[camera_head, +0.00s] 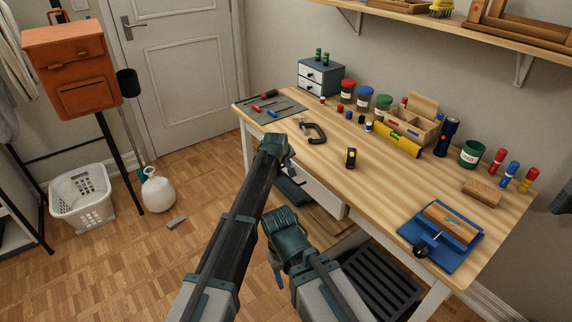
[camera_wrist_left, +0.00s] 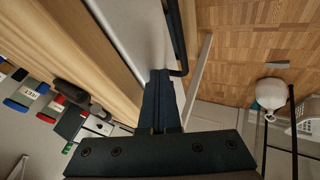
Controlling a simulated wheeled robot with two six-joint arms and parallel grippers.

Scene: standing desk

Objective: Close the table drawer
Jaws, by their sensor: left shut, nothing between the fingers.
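The white table drawer (camera_head: 325,197) is under the front edge of the wooden tabletop (camera_head: 330,150), partly hidden by my arms. In the left wrist view its pale front (camera_wrist_left: 135,28) runs alongside the tabletop edge, with a dark bar handle (camera_wrist_left: 177,35) on it. I cannot tell how far out the drawer stands. My left gripper (camera_wrist_left: 160,76) is shut and empty, its fingertips close to the pale front beside the handle; contact is unclear. In the head view my left wrist hides most of it. My right arm's green wrist (camera_head: 288,228) is low in front of the desk; its fingers are unclear.
A dark slatted crate (camera_head: 378,285) is under the desk. Open floor lies to the left, with a white basket (camera_head: 82,198).

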